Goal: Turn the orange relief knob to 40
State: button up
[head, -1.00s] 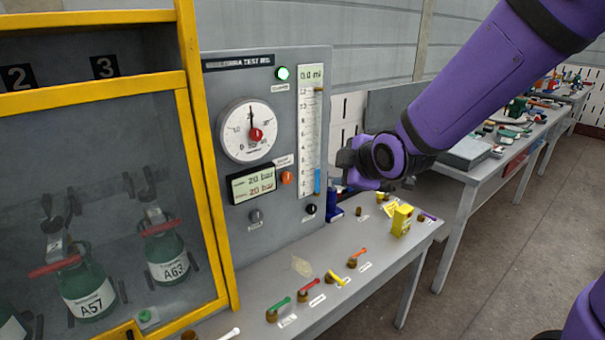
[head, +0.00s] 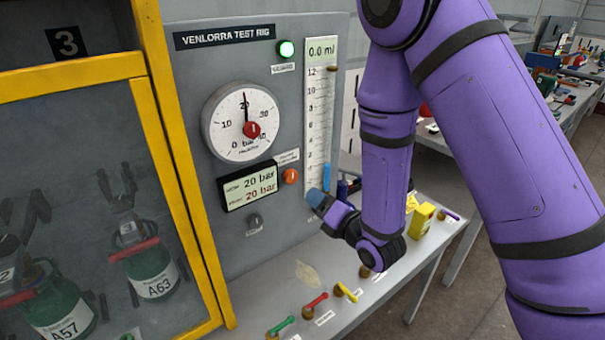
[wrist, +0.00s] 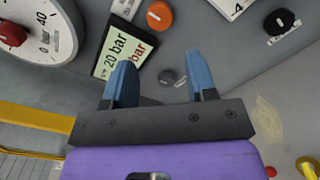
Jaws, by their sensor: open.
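The orange relief knob (head: 290,176) is on the grey test rig panel, just right of the two-line display (head: 249,186), which reads 20 bar on both lines. The knob also shows in the wrist view (wrist: 159,16), above and between my fingertips, with a pale mark on its face. My gripper (wrist: 157,80) is open and empty, its two blue fingers pointing toward the panel. In the head view my gripper (head: 316,196) is below and right of the knob, apart from it. The round gauge (head: 241,122) has its black needle at about 20.
A dark grey knob (head: 255,220) sits below the display. A black knob (wrist: 282,21) is at the lower right of the panel. The yellow-framed cabinet (head: 188,190) stands at left. Several coloured valve handles line the bench (head: 262,290). A yellow box (head: 421,221) stands at right.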

aim_at(292, 179)
jog(key=x, duration=1.1)
jog(key=shift+d, duration=0.1)
jog(key=c, duration=0.7)
